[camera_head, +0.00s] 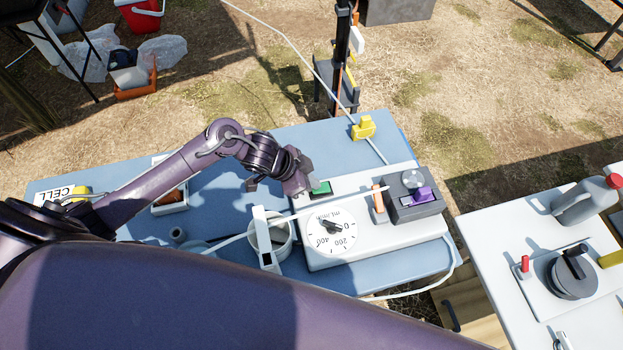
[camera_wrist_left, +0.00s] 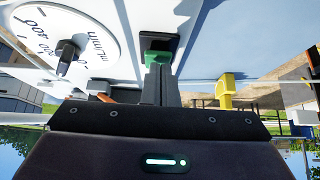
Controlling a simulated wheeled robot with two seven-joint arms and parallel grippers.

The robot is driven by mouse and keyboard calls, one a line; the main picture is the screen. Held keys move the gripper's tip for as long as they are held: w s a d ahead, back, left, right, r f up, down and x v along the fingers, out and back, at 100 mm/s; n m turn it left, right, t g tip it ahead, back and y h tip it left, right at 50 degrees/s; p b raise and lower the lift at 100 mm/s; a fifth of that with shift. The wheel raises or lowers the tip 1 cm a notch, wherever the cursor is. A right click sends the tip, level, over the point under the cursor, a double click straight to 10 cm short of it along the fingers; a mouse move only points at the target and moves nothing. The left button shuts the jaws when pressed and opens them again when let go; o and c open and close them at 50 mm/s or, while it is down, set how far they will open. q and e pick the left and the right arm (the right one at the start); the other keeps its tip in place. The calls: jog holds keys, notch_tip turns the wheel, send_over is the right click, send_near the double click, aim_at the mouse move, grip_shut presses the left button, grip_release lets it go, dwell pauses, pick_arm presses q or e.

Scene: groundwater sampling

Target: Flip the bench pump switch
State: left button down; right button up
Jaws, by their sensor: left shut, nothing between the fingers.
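The bench pump is a white box (camera_head: 350,240) on the blue bench, with a round dial (camera_head: 331,231) marked in mL/min. The dial also shows in the left wrist view (camera_wrist_left: 66,35). A green switch (camera_head: 321,188) in a dark frame sits at the box's far left corner; it also shows in the left wrist view (camera_wrist_left: 179,62). My left gripper (camera_head: 302,187) is shut and empty, its fingertips right at the switch. In the left wrist view the shut fingers (camera_wrist_left: 156,82) overlap the green switch and hide part of it. I cannot tell whether they press it. My right gripper is out of view.
On the pump stand an orange clip (camera_head: 378,202) and a dark block with a purple part (camera_head: 421,196). A white cup (camera_head: 272,240) stands left of it. A yellow clamp (camera_head: 363,128) holds a tube behind. A white table (camera_head: 500,240) stands at the right.

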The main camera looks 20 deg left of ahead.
pick_arm(q)
jog(key=shift+s+a+f+b, duration=0.1)
jog(key=shift+s+f+b, duration=0.05)
jog(key=shift+f+b, duration=0.25)
jog(key=shift+s+a+t+h, duration=0.1)
jog(key=shift+t+h, duration=0.2)
jog(key=shift+h, duration=0.1)
jog(key=shift+w+d+r, duration=0.35)
jog(key=shift+w+d, duration=0.15)
jog(key=shift+d, duration=0.15)
